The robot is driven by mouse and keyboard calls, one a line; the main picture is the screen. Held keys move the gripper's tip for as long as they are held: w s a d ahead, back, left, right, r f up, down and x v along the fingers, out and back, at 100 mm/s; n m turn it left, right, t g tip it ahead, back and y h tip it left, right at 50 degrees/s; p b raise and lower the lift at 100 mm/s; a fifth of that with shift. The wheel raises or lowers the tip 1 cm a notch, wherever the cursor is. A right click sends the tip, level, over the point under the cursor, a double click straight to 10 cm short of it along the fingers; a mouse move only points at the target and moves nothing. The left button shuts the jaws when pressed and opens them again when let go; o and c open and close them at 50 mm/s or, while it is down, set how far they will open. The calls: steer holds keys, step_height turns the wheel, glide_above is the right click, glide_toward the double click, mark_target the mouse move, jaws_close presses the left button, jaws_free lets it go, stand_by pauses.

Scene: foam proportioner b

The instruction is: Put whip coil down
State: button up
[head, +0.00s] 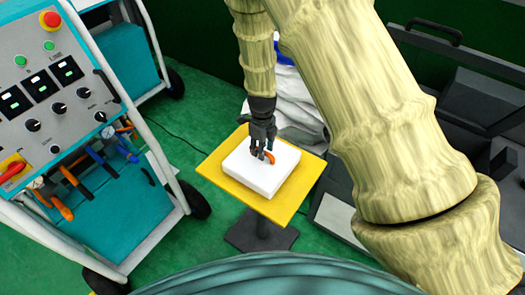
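My gripper (264,152), dark grey, points down over a white block (258,186) on a yellow stand top (219,167). A small curved orange piece (269,157) shows at the fingertips, right at or just above the block's upper face. It may be part of the whip coil, but no full coil can be made out. The fingers and wrist hide most of this spot. I cannot tell whether the fingers are closed on the orange piece or whether it touches the block.
A teal wheeled machine (115,225) with a control panel (48,95) and orange and blue hoses stands at left. A white wrapped bundle (291,100) is behind the stand. Dark grey cases (480,100) fill the right. Green floor (195,130) is open between machine and stand.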

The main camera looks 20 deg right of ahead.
step_height(320, 180, up, 11)
steer(key=b, duration=0.2)
steer(key=shift+f+b, duration=0.2)
steer(key=shift+b, duration=0.1)
stand_by(0.5)
